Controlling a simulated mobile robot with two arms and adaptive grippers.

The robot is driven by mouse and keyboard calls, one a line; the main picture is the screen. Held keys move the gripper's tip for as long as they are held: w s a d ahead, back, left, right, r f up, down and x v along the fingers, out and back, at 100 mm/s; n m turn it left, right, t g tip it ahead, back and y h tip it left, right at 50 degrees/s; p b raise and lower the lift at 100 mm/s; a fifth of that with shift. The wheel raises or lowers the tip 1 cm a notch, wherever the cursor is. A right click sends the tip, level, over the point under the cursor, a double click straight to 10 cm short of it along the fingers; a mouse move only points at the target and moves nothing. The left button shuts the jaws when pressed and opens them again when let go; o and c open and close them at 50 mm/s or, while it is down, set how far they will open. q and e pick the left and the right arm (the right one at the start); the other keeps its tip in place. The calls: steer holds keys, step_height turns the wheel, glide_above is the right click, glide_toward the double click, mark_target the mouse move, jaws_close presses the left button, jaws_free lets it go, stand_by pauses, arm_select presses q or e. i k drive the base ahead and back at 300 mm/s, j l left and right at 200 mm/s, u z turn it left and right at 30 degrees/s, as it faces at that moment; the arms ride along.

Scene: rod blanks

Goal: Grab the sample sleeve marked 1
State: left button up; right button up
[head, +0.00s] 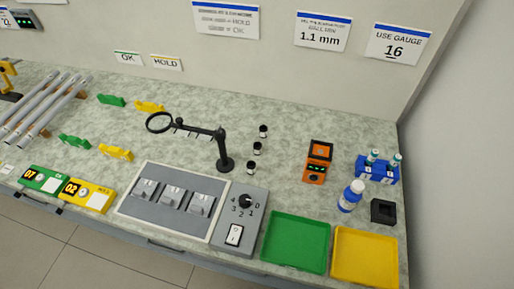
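No thing in the head view shows a clearly readable mark 1 as a sleeve. Three small grey metal pieces stand on a light grey plate (130,208) at the front middle: a left one (145,190), a middle one (172,196) and a right one (201,204). Their pale faces carry marks too small to read. Three small black-and-white cylinders, far (263,131), middle (257,148) and near (251,168), stand in a row behind the dial box. I cannot tell which of these are sleeves. Neither of my grippers is in view.
A magnifier on a black stand (224,163) rises behind the plate. A dial box (226,237), green tray (297,242) and yellow tray (364,256) line the front right. An orange device (317,160), white-blue bottle (351,196) and blue rack (377,174) stand behind. Grey rods (45,105) lie left.

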mark_target(257, 146)
steer(key=k+j+u, duration=0.1)
steer(key=j+u, duration=0.2)
steer(key=j, duration=0.35)
steer(key=j+u, duration=0.25)
steer(key=j, duration=0.4)
steer(key=k, duration=0.05)
